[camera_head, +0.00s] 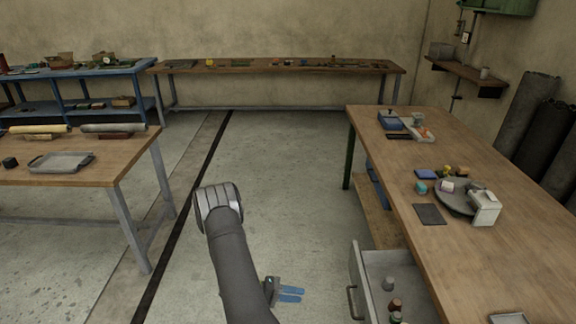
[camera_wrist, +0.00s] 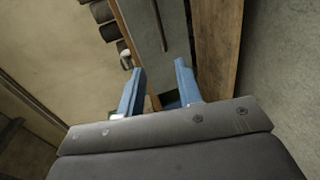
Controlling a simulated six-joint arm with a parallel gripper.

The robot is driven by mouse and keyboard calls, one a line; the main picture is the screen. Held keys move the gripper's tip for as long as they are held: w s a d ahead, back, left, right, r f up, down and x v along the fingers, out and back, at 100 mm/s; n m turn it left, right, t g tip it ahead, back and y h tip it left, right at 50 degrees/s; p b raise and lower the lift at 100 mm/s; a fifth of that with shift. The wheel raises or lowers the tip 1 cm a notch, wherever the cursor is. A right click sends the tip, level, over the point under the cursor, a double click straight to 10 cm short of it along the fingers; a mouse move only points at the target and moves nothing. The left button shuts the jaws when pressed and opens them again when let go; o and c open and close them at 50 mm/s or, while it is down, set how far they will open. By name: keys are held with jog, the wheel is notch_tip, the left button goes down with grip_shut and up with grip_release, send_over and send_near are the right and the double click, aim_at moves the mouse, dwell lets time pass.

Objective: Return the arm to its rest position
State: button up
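My gripper (camera_head: 290,294) shows low in the head view, beside my dark arm. Its blue fingers point right, over the floor and to the left of the open drawer (camera_head: 358,262). In the wrist view my gripper (camera_wrist: 160,85) has its two blue fingers apart, with nothing between the tips. Behind the fingers in that view are a grey panel and brown wooden edges.
The right table (camera_head: 480,262) bears a round dark tray (camera_head: 452,205), a white box (camera_head: 485,208) and small items. The open drawer holds several small jars. The left table (camera_head: 100,172) bears rolls and a metal tray (camera_head: 62,162). The middle floor (camera_head: 290,160) is clear.

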aim_at(350, 300)
jog(key=x, duration=1.9)
jog(key=shift+d+r, duration=0.2)
jog(key=shift+a, duration=0.1)
jog(key=v, duration=1.7)
jog(key=shift+f, duration=0.25)
dwell(0.4)
